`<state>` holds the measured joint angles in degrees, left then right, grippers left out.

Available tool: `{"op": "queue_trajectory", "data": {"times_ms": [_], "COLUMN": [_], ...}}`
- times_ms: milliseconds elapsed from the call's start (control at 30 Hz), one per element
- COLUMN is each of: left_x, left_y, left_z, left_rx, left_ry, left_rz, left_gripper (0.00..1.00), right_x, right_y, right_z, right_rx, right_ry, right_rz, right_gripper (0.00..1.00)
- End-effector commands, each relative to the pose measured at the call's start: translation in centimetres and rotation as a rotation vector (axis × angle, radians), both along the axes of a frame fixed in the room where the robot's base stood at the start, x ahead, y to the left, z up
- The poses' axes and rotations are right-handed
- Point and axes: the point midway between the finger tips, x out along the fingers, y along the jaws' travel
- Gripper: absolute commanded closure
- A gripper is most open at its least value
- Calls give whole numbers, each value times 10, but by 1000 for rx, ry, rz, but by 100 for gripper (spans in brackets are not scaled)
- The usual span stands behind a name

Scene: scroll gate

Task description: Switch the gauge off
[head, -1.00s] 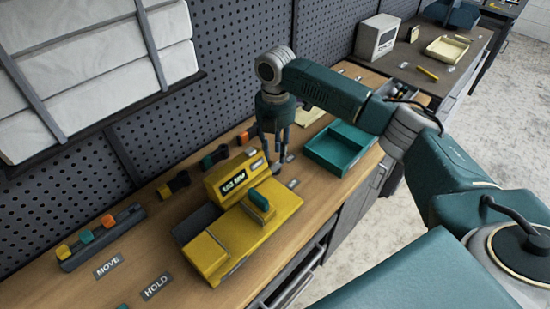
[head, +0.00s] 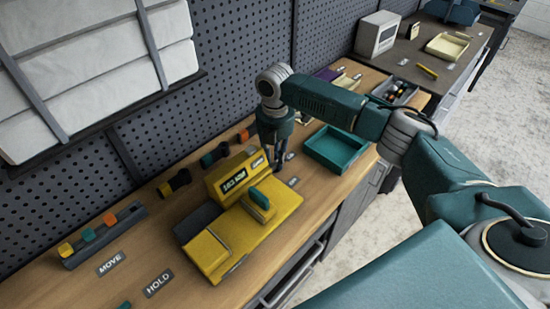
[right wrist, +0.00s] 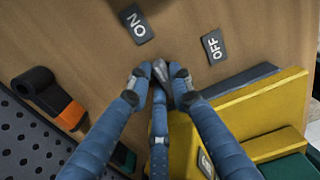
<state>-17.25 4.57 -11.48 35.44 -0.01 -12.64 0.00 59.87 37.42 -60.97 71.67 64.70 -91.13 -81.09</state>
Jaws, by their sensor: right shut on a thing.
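The yellow gauge (head: 265,225) stands on the wooden bench, with a dark display (head: 233,181) and a teal block (head: 260,199) on top. My right gripper (head: 277,166) is at the gauge's far right end. In the right wrist view its fingers (right wrist: 160,78) are closed around a small grey piece (right wrist: 160,70), which looks like a switch lever and is mostly hidden. An ON label (right wrist: 137,24) and an OFF label (right wrist: 214,46) lie on the bench just beyond the fingertips. The lever's exact position is hard to tell. My left gripper is not in view.
A teal tray (head: 340,150) is to the right of the gripper. Dark rolls (head: 175,183) stand behind the gauge, along the pegboard (head: 245,70). A rack of coloured blocks (head: 103,235) and the MOVE (head: 110,264) and HOLD (head: 158,283) labels are at the left.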

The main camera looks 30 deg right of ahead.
Motion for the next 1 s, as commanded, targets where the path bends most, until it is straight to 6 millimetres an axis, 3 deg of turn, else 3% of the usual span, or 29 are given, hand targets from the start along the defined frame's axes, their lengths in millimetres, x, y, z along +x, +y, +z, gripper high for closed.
{"op": "queue_trajectory", "data": {"times_ms": [367,1000], "left_x": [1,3], "left_y": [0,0], "left_z": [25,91], "left_rx": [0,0], "left_ry": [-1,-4], "left_rz": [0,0], "left_gripper": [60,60], "right_x": [-2,-4], "right_y": [0,-2], "right_z": [4,5], "right_rx": [2,2], "right_ry": [5,2], "right_rz": [-150,-743], "right_gripper": [100,100]}}
